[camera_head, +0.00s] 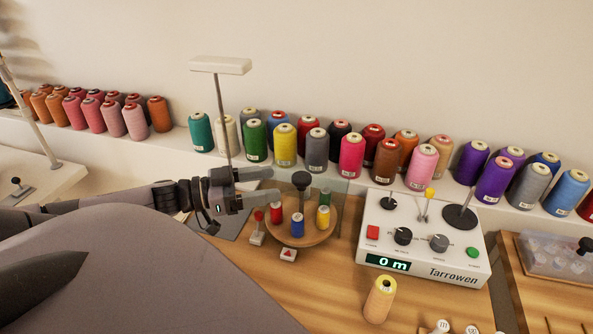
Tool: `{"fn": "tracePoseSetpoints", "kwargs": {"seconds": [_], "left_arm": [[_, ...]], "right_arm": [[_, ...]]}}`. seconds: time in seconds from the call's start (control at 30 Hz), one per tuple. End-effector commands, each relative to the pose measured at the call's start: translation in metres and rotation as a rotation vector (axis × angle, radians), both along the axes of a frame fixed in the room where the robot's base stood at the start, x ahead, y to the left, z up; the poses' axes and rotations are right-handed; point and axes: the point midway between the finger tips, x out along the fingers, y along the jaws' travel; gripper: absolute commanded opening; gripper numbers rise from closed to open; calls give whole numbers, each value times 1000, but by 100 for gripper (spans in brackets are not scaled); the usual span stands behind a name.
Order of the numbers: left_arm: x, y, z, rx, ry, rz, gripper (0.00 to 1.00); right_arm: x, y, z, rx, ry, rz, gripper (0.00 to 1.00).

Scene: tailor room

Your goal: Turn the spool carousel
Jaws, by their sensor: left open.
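The spool carousel (318,238) is a round wooden turntable on the table. It bears small red (276,212), blue (297,225) and yellow (323,217) spools around a dark central post with a black knob (301,181). My left gripper (268,187) comes in from the left, with its two fingers spread and pointing right. In the picture its fingertips are just left of the knob, with a gap between them and it. Nothing shows between the fingers. The carousel's far left part is partly hidden by the gripper. My right gripper is out of view.
A white Tarrowen machine (425,240) with dials stands right of the carousel. A small red-topped lever (258,227) is at its left. A tan thread cone (380,298) stands in front. Many cones line the back shelf. A lamp-like stand (222,100) rises behind my gripper.

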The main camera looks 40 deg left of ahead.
Motion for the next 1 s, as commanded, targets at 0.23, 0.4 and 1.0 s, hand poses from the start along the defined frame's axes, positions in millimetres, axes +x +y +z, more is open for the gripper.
{"fn": "tracePoseSetpoints", "kwargs": {"seconds": [0.23,0.4,1.0], "left_arm": [[-6,12,7,-9,-3,-111,66],[5,3,8,-11,-8,-116,66],[48,-31,8,-10,-6,-113,66]], "right_arm": [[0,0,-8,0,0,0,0],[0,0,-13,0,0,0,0],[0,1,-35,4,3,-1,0]]}}
